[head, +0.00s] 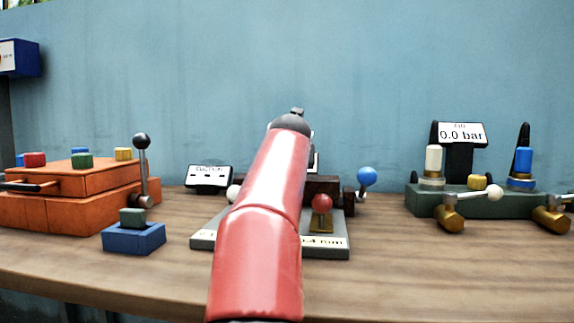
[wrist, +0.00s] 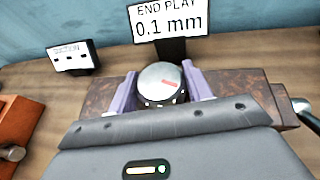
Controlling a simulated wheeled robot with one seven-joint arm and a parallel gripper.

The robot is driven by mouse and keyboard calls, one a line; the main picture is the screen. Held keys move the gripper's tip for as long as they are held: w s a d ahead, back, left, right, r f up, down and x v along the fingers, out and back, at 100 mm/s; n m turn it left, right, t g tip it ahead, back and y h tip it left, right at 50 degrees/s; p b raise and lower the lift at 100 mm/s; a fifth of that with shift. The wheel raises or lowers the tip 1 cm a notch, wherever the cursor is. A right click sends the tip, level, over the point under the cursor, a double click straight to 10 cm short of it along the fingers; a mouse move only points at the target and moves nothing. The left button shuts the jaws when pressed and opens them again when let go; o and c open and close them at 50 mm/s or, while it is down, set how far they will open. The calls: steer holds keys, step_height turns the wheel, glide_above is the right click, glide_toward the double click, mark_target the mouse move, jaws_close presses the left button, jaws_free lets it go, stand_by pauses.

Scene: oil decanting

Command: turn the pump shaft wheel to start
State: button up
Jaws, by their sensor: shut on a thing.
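The brown pump block (wrist: 240,88) extends on both sides of the wheel. In the head view my red arm hides the wheel and my gripper; part of the pump block (head: 325,187) shows to the right of the arm.
The END PLAY display (wrist: 168,22) behind the wheel reads 0.1 mm. A SUCTION display (head: 208,177) stands left. An orange unit (head: 75,207) with a black-knobbed lever and a blue block (head: 134,238) are further left. A green manifold (head: 500,204) at right has a 0.0 bar display (head: 460,134).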

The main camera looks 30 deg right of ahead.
steer(key=n+y+p, duration=0.1)
steer(key=p, duration=0.1)
steer(key=r+n+t+y+p, duration=0.1)
steer(key=y, duration=0.1)
steer(key=shift+s+d+n+p, duration=0.1)
steer(key=shift+d+n+p, duration=0.1)
steer(key=shift+n+p, duration=0.2)
steer(key=n+y+p, duration=0.2)
steer(key=y+p, duration=0.1)
steer(key=p, duration=0.1)
steer(key=shift+d+n, duration=0.1)
steer(key=shift+n, duration=0.2)
steer(key=n+y+p, duration=0.2)
steer(key=y, duration=0.1)
steer(key=shift+f+n, duration=0.25)
steer(key=shift+n, duration=0.05)
steer(key=shift+f+n+g+y, duration=0.15)
steer(key=shift+n+g+y, duration=0.75)
steer(key=shift+n+y, duration=1)
steer(key=shift+a+y, duration=0.2)
steer(key=shift+y, duration=0.1)
steer(key=o, duration=1)
